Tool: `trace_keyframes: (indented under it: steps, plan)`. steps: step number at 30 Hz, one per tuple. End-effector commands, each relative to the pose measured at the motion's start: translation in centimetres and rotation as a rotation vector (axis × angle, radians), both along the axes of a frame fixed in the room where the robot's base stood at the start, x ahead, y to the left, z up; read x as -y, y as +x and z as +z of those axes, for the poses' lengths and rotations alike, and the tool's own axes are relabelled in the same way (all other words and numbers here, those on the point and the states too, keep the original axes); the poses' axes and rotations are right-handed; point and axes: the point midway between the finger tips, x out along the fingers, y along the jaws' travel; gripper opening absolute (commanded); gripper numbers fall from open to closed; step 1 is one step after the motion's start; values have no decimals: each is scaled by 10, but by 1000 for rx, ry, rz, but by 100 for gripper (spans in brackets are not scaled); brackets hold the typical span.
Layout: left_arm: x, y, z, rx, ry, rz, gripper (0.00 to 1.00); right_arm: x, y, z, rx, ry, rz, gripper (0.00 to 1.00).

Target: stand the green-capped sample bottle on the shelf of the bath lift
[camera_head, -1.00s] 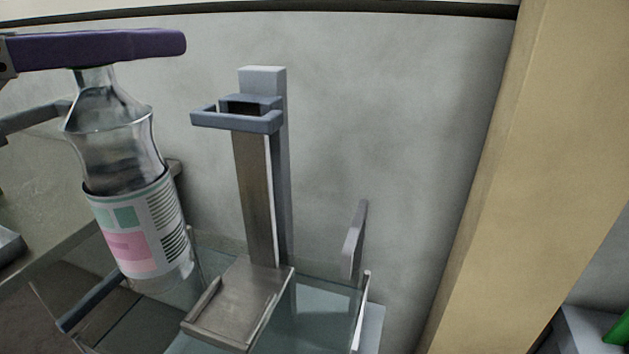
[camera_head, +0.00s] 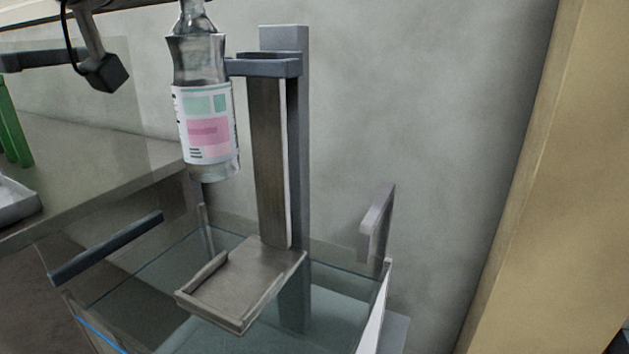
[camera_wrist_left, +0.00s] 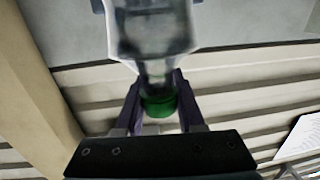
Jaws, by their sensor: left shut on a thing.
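The sample bottle (camera_head: 205,120) is clear glass with a white, green and pink label. It hangs almost upright, just left of the lift's column in the head view, its base well above the shelf. My left gripper (camera_wrist_left: 160,92) is shut on its neck, with the green cap (camera_wrist_left: 158,104) between the fingers in the left wrist view. The cap is cut off in the head view. The bath lift (camera_head: 298,150) has a grey post, a collar (camera_head: 265,66) near the top and a metal shelf (camera_head: 232,285) with low rims; the shelf is empty. My right gripper is not in view.
The glass-walled bath (camera_head: 150,268) stands around the lift's foot. A grey bar (camera_head: 105,248) lies at its left and an upright grey handle (camera_head: 376,222) at its right. A counter (camera_head: 90,165) is at the left, a tan pillar (camera_head: 525,170) at the right.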

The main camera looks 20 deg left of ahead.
Motion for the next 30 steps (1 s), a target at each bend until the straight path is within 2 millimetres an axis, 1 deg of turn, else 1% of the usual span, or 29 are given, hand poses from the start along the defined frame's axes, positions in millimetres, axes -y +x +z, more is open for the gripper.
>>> trace_keyframes:
  steps: [2,5,12,15,18,21,26,30]
  plan:
    - [-2,1,-4,2,1,17,0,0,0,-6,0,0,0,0]
    - [-3,1,-22,-4,0,25,0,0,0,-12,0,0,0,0]
    - [-3,1,-91,-6,-1,24,0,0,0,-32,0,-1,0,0]
    - [-3,1,-118,-5,-1,25,0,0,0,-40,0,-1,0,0]
    - [-3,1,-138,-2,0,24,0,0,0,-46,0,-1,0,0]
    - [-3,1,-150,-1,2,24,0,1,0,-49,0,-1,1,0]
    - [-3,1,-161,0,1,23,0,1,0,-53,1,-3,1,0]
    - [-3,1,-185,-2,1,22,0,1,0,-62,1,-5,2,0]
